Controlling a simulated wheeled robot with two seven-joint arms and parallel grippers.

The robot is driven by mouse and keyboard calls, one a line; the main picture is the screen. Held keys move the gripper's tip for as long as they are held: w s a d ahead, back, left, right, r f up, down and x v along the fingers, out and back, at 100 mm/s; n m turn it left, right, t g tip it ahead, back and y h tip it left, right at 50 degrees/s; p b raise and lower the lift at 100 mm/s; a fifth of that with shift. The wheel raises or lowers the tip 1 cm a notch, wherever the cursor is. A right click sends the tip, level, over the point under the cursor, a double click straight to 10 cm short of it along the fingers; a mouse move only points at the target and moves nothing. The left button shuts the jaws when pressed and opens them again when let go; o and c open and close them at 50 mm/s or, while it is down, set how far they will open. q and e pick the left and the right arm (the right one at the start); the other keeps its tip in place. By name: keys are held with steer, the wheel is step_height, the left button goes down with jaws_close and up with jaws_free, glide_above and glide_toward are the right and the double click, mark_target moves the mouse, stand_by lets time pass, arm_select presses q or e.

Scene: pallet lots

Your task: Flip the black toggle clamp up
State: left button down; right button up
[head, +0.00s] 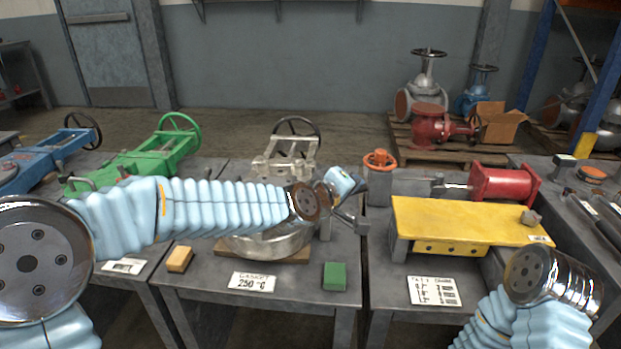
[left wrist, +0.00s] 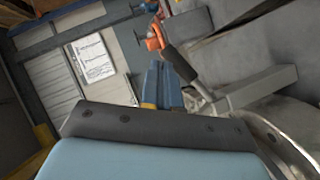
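The toggle clamp's black handle (left wrist: 180,62) shows in the left wrist view, slanting above a grey metal arm beside a round steel part. In the head view I cannot make the clamp out clearly, as my left arm and gripper cover that area. My left gripper (head: 355,222) is at the right end of the middle table, beside the steel bowl-like part (head: 268,242). In the left wrist view its blue-grey fingers (left wrist: 162,72) lie just left of the black handle; I cannot tell whether they touch it or how far apart they are. My right gripper is out of view.
A yellow plate (head: 465,222) and red cylinder (head: 502,184) occupy the right table. A green block (head: 335,276), a tan block (head: 179,259) and a label card (head: 252,282) lie along the front edge.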

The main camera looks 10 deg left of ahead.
arm_select(q)
steer(key=shift+d+f+b, duration=0.4)
steer(key=shift+d+f, duration=0.2)
steer(key=shift+f, duration=0.1)
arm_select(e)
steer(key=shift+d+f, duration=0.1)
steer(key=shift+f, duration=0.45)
